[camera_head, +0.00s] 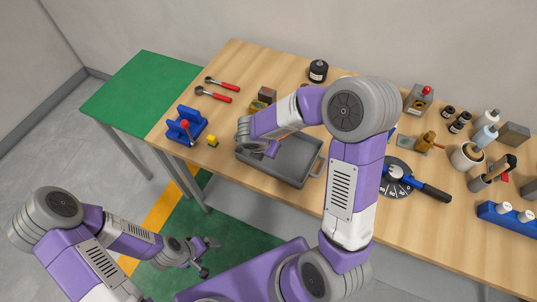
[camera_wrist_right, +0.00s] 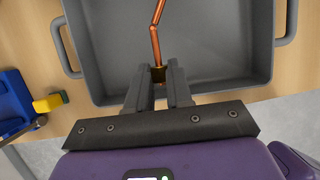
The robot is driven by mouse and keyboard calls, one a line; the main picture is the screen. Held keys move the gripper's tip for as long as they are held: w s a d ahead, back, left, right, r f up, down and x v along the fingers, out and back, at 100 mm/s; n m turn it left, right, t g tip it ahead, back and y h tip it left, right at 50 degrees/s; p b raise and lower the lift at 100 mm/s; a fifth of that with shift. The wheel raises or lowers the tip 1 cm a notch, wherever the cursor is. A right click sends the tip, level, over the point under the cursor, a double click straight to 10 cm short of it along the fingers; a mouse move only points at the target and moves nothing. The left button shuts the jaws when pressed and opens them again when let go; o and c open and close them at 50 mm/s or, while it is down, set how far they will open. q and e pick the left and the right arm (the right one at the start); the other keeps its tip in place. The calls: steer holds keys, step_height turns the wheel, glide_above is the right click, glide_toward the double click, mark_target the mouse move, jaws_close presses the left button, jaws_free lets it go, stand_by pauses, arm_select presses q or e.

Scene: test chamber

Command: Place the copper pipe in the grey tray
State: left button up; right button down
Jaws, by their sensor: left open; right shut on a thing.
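The grey tray (camera_head: 300,160) sits near the front edge of the wooden table, and it fills much of the right wrist view (camera_wrist_right: 220,45). My right gripper (camera_wrist_right: 159,68) is shut on one end of the copper pipe (camera_wrist_right: 155,42), a thin bent shiny tube. The pipe reaches away from the fingers over the tray's inside and runs out of the top of the view. I cannot tell whether it touches the tray floor. In the head view the right arm hides the pipe and part of the tray. My left gripper (camera_head: 208,257) is open and empty, low in front of the table.
A dark round dial (camera_head: 395,180), a blue-handled tool (camera_head: 432,192) and several pots and bottles crowd the right side.

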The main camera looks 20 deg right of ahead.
mark_target(269, 161)
step_height(269, 161, down, 5)
steer(key=shift+s+b, duration=0.1)
steer(key=shift+b, duration=0.5)
steer(key=shift+f, duration=0.3)
steer(key=shift+r, duration=0.1)
steer(key=shift+f, duration=0.2)
steer(key=c, duration=1)
jaws_free()
steer(key=shift+r, duration=0.1)
